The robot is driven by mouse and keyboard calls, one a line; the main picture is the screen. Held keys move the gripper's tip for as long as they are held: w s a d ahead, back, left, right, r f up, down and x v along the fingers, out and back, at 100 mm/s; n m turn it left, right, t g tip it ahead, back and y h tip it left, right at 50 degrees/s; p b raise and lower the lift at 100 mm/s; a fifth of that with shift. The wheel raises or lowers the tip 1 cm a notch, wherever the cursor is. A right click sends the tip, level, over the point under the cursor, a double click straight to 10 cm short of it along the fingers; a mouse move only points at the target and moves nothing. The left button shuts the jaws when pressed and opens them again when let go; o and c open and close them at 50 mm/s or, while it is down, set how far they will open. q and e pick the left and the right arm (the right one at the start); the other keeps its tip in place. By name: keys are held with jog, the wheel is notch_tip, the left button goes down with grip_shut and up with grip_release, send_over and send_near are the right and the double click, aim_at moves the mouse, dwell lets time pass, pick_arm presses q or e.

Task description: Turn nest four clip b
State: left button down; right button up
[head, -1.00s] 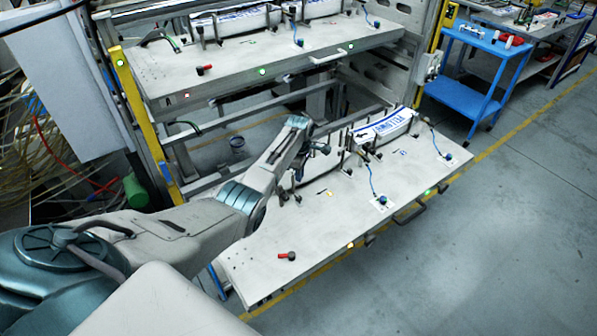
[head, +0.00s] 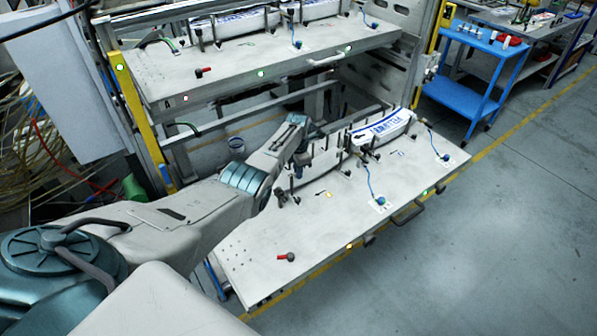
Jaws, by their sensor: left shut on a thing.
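My left arm reaches from the left over the lower pulled-out shelf (head: 325,235). My left gripper (head: 299,165) points down at the row of dark upright clips near the shelf's back edge, left of the label stack (head: 384,129). It is shut on a small dark clip there, largely hidden by the wrist and fingers. I cannot read which clip or nest it is. The white label stack with blue print lies between dark posts on the right part of this shelf. My right gripper is not in view.
The upper shelf (head: 225,80) holds more label stacks and overhangs behind my arm. A red-tipped lever (head: 286,257) lies on the lower shelf's front left. A yellow post (head: 138,115) stands left. Floor at right is clear up to the blue cart (head: 463,92).

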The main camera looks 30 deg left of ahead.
pick_arm(q)
jog(key=shift+w+a+r+n, duration=0.1)
jog(key=shift+w+r+n, duration=0.05)
jog(key=shift+n, duration=0.35)
jog(key=c, duration=1.5)
grip_release()
jog(key=shift+r, duration=0.3)
notch_tip(320, 180, up, 10)
jog(key=shift+r+b, duration=0.1)
jog(key=shift+b, duration=0.55)
